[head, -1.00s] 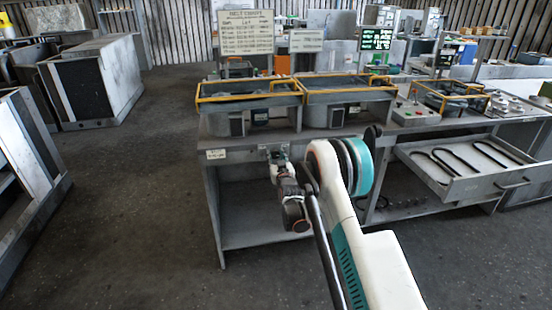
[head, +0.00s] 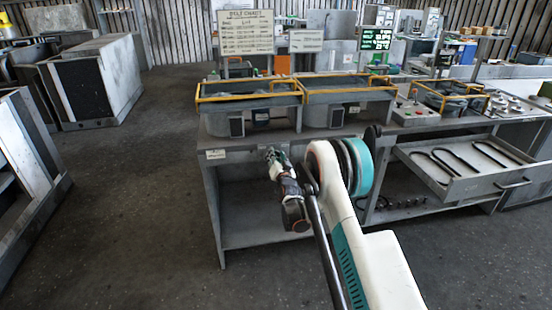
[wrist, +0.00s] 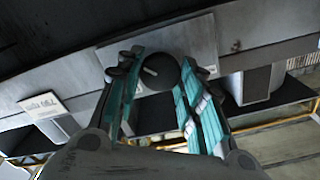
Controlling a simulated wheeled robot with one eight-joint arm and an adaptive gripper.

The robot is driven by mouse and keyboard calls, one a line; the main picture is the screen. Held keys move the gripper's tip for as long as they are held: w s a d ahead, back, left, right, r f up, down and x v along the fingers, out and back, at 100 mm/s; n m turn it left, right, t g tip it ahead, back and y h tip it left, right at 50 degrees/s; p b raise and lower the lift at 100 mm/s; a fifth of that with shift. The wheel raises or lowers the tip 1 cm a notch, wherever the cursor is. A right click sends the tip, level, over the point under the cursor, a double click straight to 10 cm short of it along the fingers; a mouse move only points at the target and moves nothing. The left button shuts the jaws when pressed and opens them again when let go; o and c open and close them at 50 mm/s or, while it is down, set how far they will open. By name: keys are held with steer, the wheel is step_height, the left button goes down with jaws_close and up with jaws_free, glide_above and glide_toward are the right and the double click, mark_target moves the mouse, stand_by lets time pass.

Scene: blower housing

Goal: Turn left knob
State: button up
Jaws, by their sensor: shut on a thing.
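The left knob (wrist: 158,72) is a dark round knob with a light pointer mark, on a grey plate on the bench's front in the wrist view. The mark is tilted in the picture. My gripper (wrist: 156,66) has its teal fingers on both sides of the knob and is shut on it. In the head view my gripper (head: 273,155) is at the bench's front edge, below the left yellow-rimmed tray. The knob is hidden behind my gripper there.
A white label (head: 215,154) is on the bench front, left of my gripper. Two yellow-rimmed trays (head: 250,97) stand on the bench above. An open drawer (head: 470,182) juts out at the right.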

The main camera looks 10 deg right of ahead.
stand_by(0.4)
steer(key=o, duration=1.1)
steer(key=shift+c, duration=0.2)
steer(key=s, duration=1.2)
